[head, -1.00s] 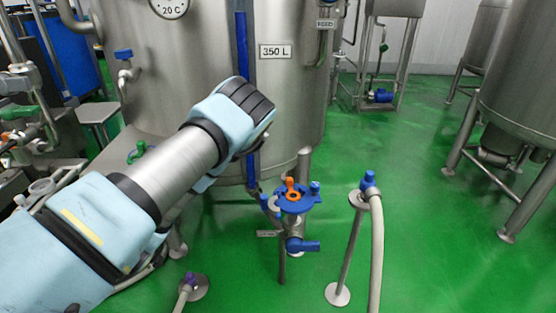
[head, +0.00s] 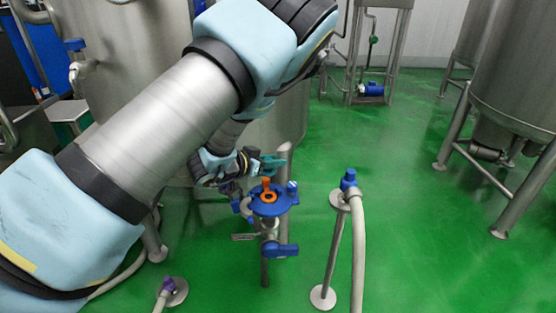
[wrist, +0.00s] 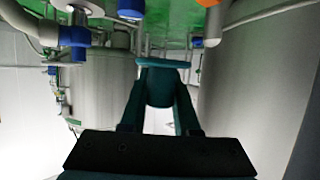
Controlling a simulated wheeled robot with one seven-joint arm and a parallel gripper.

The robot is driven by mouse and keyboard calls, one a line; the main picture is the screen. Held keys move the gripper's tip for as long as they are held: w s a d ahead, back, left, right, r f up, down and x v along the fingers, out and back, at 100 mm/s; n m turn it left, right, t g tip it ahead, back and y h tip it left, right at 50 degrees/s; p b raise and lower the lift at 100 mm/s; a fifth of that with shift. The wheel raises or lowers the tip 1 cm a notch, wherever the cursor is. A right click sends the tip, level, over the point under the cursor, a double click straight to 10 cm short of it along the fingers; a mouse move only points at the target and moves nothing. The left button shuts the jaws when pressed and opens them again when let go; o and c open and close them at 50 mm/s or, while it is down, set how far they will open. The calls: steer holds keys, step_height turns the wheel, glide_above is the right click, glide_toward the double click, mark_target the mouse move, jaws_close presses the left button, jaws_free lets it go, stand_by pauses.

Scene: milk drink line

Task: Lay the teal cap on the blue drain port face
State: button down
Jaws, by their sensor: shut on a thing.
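My gripper (head: 256,166) is shut on the teal cap (head: 273,163), above the drain port and a little behind it in the head view. In the wrist view, the dark fingers of my gripper (wrist: 160,102) have the teal cap (wrist: 161,88) between them. The blue drain port face (head: 270,208) points upward, with an orange ring and an upright orange piece at its middle. The cap is apart from the face. Part of my gripper is hidden by my arm.
A blue-handled valve (head: 281,250) sits below the port. A steel tank (head: 140,70) stands behind. Green floor (head: 410,210) is clear at right.

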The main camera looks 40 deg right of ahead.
mark_target(275, 193)
steer(key=shift+f+b, duration=3.4)
steer(key=shift+f, duration=1.1)
steer(key=shift+f+b, duration=0.1)
steer(key=shift+b, duration=0.2)
